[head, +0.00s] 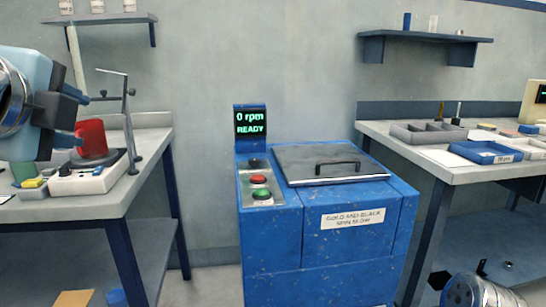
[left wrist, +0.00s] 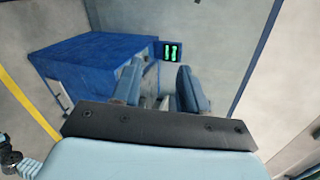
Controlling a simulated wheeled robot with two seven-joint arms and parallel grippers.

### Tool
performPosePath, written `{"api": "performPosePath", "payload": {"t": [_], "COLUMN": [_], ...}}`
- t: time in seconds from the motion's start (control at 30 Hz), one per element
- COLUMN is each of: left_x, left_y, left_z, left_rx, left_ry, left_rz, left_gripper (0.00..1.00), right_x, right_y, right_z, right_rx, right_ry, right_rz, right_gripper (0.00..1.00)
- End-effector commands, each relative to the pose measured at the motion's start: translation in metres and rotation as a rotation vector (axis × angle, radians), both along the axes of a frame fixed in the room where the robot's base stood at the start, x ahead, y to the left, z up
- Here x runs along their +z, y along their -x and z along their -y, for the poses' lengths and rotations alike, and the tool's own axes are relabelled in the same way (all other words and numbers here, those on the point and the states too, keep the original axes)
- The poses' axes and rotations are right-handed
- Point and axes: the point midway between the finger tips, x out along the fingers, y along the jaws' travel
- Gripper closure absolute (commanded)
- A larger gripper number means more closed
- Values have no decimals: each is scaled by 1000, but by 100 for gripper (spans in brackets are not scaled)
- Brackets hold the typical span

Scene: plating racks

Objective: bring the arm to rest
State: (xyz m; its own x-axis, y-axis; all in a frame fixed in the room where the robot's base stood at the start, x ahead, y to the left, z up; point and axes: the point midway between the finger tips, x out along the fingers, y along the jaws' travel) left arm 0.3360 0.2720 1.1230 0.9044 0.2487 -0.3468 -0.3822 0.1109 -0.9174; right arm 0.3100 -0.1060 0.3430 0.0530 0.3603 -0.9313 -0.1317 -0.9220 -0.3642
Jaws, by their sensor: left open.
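My left gripper (head: 72,118) is at the left edge of the head view, raised in front of the left bench and overlapping it in the picture. In the left wrist view its two blue-grey fingers (left wrist: 161,95) stand apart with nothing held between them. The blue spin dryer (left wrist: 88,52) and its small lit screen (left wrist: 173,50) show beyond the fingers.
The blue spin dryer (head: 328,240) stands centre, its lid (head: 310,155) down and its screen (head: 250,124) reading 0 rpm, READY. The left bench (head: 130,195) holds a red beaker (head: 92,138) and a stand. The right bench (head: 460,172) holds trays, including a blue one (head: 485,153).

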Motion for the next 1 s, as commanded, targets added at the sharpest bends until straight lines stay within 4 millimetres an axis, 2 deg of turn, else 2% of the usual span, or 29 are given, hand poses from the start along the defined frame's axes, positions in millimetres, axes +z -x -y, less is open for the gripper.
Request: {"api": "performPosePath", "payload": {"t": [0.17,0.37,0.47,0.57,0.67,0.7,0.77,0.8,0.87,0.9,0.97,1.0], "left_x": [-23,-69,-104,-154,-227,-260,-311,-345,-397,-431,-483,-517], "left_y": [-31,-81,-111,-145,-179,-189,-201,-205,-207,-205,-197,-188], "left_z": [11,31,44,62,84,93,107,115,127,135,144,151], "left_rx": [-27,-69,-88,-105,-103,-93,-68,-41,12,55,138,204], "left_ry": [43,132,199,297,441,507,613,687,797,872,983,1056], "left_rz": [-40,-112,-164,-238,-340,-386,-455,-501,-571,-616,-683,-725], "left_gripper": [57,57,57,57,57,57,57,57,57,57,57,57], "right_x": [0,0,0,0,0,0,0,0,0,0,0,0], "right_y": [0,0,0,0,0,0,0,0,0,0,0,0], "right_z": [0,0,0,0,0,0,0,0,0,0,0,0], "right_rx": [0,0,0,0,0,0,0,0,0,0,0,0], "right_ry": [0,0,0,0,0,0,0,0,0,0,0,0], "right_rz": [-1,-1,-1,-1,-1,-1,-1,-1,-1,-1,-1,-1], "right_gripper": [54,54,54,54,54,54,54,54,54,54,54,54]}}
